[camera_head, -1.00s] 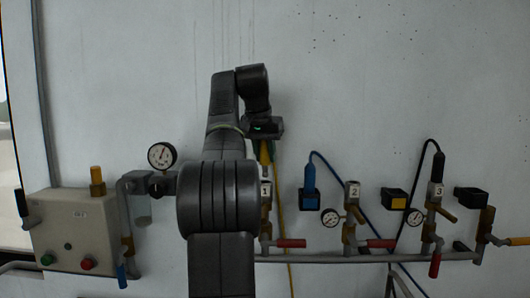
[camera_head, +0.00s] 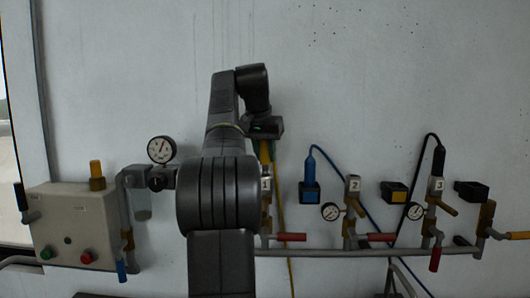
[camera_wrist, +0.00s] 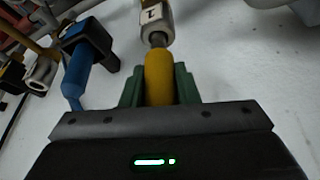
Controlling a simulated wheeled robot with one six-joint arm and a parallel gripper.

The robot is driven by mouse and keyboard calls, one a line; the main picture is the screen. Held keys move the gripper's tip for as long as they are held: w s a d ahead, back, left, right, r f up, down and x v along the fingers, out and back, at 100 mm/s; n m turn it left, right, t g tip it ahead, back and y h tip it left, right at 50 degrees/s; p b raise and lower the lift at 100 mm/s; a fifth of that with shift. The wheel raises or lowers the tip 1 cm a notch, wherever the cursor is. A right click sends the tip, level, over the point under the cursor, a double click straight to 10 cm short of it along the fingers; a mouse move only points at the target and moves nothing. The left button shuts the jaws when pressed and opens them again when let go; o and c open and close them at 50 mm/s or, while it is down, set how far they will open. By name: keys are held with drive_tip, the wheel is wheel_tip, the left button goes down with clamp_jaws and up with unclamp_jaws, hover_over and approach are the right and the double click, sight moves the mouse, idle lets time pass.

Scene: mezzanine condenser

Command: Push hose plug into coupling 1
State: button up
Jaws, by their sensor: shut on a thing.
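My gripper (camera_wrist: 159,72) is shut on the yellow hose plug (camera_wrist: 159,88), with a green finger on each side of it. The plug's metal nose points at coupling 1 (camera_wrist: 155,15), a pale block labelled 1, and meets its mouth in the wrist view. I cannot tell how deep the nose sits. In the head view my gripper (camera_head: 265,139) is just above coupling 1 (camera_head: 265,185), with the yellow plug (camera_head: 265,152) between them. My arm hides part of the coupling's left side.
A blue plug (camera_head: 310,169) sits in a black holder right of coupling 1. Coupling 2 (camera_head: 353,185), coupling 3 (camera_head: 436,184), gauges and coloured lever handles line the pipe further right. A grey control box (camera_head: 73,225) is at left. The upper wall is clear.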

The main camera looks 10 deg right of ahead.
drive_tip(key=shift+f+b, duration=0.9)
drive_tip(key=shift+f, duration=0.6)
drive_tip(key=o, duration=1.1)
drive_tip(key=shift+r, duration=0.1)
drive_tip(key=p+v, duration=0.4)
drive_tip(key=v, duration=0.9)
drive_tip(key=shift+s+r+p, duration=0.2)
drive_tip(key=shift+r+p, duration=0.05)
drive_tip(key=shift+p, duration=0.05)
drive_tip(key=shift+a+f, duration=0.1)
